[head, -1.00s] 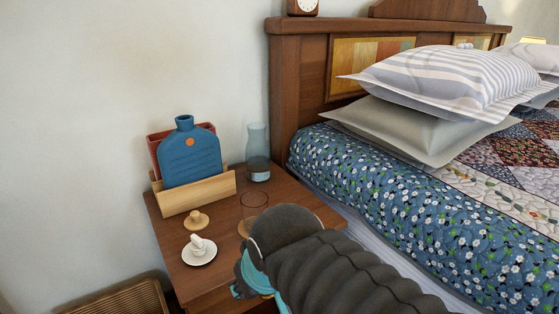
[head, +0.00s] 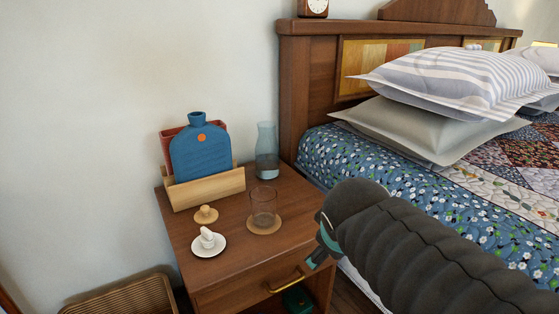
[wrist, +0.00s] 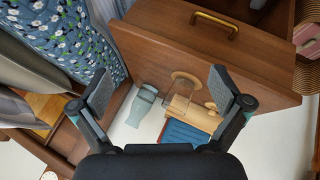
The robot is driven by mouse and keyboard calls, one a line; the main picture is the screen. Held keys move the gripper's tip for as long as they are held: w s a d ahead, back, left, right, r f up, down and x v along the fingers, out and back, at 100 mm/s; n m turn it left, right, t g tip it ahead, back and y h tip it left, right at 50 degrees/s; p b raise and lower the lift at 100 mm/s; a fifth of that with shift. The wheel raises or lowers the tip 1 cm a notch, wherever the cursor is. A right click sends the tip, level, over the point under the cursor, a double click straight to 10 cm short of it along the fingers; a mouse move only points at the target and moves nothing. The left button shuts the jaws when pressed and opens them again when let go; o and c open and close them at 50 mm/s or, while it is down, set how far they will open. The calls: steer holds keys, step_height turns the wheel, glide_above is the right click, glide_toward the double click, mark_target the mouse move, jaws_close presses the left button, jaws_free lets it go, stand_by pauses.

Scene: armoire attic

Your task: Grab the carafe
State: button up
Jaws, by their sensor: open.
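The carafe (head: 266,152) is a clear, bluish glass vessel with a narrowed neck, holding some liquid. It stands upright at the back right corner of the wooden nightstand (head: 232,240), near the headboard. The wrist view also shows the carafe (wrist: 141,106), tilted in the picture, between the fingers and beyond them. My gripper (head: 322,248) is off the nightstand's front right edge, in front of the carafe and apart from it. In the wrist view my gripper (wrist: 160,85) is open and empty.
A clear tumbler (head: 263,207) on a round coaster stands in front of the carafe. The bed (head: 400,180) borders the right.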

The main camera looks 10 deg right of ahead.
steer(key=w+d+r+n+t+h+b, duration=0.1)
steer(key=w+d+r+n+t+h, duration=0.1)
steer(key=w+n, duration=0.65)
steer(key=n+t+y+b, duration=0.3)
steer(key=n+t+b, duration=0.1)
steer(key=n, duration=1.7)
glide_toward(268, 152)
steer(key=x, duration=0.3)
steer(key=f+b+x, duration=0.1)
steer(key=x, duration=0.2)
steer(key=shift+s+f, duration=0.1)
steer(key=shift+s, duration=0.05)
steer(key=shift+r+x, duration=0.15)
steer(key=shift+x, duration=1.35)
steer(key=shift+r+x, duration=0.1)
steer(key=shift+x, duration=1.4)
steer(key=shift+r, duration=0.1)
steer(key=c, duration=1.7)
steer(key=shift+r, duration=0.2)
